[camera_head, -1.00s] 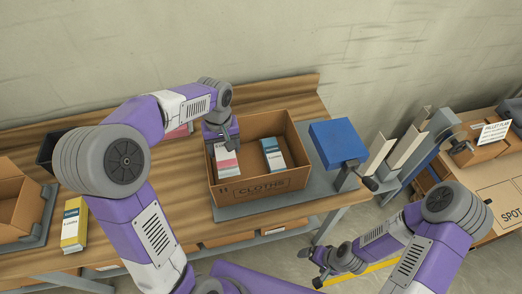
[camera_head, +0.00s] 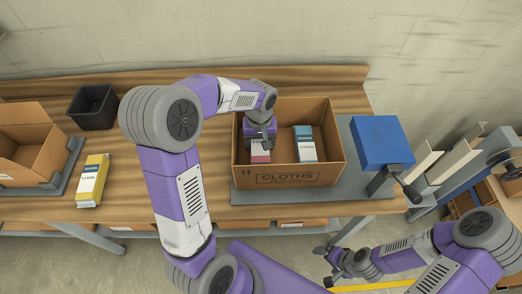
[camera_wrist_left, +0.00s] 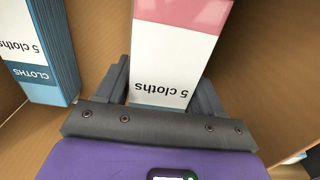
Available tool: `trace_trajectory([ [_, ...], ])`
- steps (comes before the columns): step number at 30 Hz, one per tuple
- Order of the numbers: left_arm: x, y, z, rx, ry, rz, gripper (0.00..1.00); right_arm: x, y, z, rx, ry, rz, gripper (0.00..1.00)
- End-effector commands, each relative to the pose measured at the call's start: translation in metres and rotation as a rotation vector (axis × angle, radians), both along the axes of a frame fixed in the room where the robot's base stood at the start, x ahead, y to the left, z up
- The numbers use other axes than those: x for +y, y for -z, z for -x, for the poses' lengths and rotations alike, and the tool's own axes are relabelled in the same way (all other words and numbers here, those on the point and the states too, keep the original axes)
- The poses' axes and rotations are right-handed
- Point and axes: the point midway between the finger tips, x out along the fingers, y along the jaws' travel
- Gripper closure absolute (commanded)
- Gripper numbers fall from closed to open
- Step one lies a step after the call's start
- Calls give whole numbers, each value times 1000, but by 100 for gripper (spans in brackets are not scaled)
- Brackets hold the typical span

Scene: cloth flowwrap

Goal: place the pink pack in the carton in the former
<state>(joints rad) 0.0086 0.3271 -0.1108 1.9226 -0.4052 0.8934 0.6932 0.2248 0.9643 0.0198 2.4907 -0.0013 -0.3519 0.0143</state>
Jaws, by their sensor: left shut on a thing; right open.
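The pink pack (camera_head: 260,156), pink and white, stands in the left part of the cardboard carton (camera_head: 290,179) marked CLOTHS. My left gripper (camera_head: 259,141) is inside the carton and shut on the pink pack. In the left wrist view the pack (camera_wrist_left: 178,55) sits between the two fingers; its far end is cut off. My right gripper (camera_head: 327,266) is open and empty, low in front of the bench.
A blue-and-white pack (camera_head: 305,144) stands in the carton, right of the pink one. A blue box with a crank (camera_head: 380,141) is between carton and former. A yellow pack (camera_head: 92,180), black bin (camera_head: 94,105) and another carton (camera_head: 35,155) lie at the left.

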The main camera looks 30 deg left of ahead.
Motion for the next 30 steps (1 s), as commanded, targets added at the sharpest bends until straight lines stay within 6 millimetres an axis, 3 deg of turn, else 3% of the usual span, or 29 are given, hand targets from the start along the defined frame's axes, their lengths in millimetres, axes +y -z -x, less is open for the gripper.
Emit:
trace_trajectory([
  [3,0,26,1,5,0,1,62,0,11,0,0,0,0,7],
  [6,0,35,1,3,0,1,62,0,14,0,0,0,0,7],
  [17,0,38,0,1,0,1,62,0,15,0,0,0,0,7],
  [18,0,38,0,1,0,1,31,0,15,0,0,0,0,7],
  [22,0,37,0,1,0,1,11,0,14,0,0,0,0,7],
  [23,0,37,0,1,0,1,7,0,14,0,0,0,0,7],
  [30,0,37,0,1,0,1,7,0,14,0,0,0,0,7],
])
